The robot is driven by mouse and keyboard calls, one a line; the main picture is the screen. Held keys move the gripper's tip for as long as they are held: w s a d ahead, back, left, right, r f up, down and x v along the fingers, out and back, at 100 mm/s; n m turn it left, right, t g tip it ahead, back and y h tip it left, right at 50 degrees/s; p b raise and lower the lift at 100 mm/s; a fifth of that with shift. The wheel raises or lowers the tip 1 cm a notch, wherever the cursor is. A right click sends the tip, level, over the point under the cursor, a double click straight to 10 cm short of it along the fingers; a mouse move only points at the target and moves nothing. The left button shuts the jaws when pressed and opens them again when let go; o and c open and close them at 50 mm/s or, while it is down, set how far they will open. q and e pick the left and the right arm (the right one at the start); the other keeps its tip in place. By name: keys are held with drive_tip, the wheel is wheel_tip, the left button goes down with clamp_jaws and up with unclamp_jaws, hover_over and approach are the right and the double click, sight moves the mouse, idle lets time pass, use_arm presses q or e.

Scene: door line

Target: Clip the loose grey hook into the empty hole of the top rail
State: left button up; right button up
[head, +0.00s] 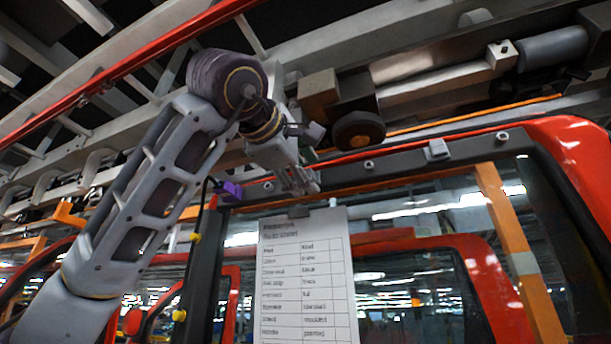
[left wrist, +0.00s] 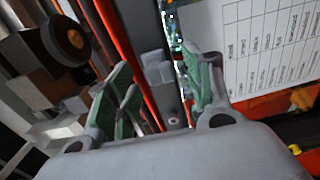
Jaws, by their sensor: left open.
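The dark top rail (head: 400,160) runs across the upper door frame in the head view. My left gripper (head: 308,186) is at the rail's left part, above the paper sheet. In the left wrist view its green fingers (left wrist: 165,95) are open. A small light-grey block-like piece, apparently a hook (left wrist: 158,70), shows on the rail in the gap between them; I cannot tell whether they touch it. Another grey hook (head: 438,150) sits on the rail further right. Round ringed spots, such as one ringed hole (head: 369,165), dot the rail; I cannot tell which is empty. My right gripper is not in view.
A printed sheet (head: 305,275) hangs just below my gripper and also shows in the left wrist view (left wrist: 265,45). A purple piece (head: 230,191) is at the rail's left end. A dark round wheel-like part (head: 359,130) is close above the rail. An orange post (head: 515,240) stands right.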

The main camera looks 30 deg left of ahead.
use_arm(q)
drive_tip(key=s, duration=1)
drive_tip(key=shift+d+f, duration=0.15)
drive_tip(key=shift+d, duration=0.15)
drive_tip(key=shift+s, duration=0.1)
drive_tip(key=s, duration=1.1)
drive_tip(key=shift+s+d+f, duration=0.25)
drive_tip(key=shift+s+d, duration=0.05)
drive_tip(key=shift+d, duration=0.05)
idle(1.2)
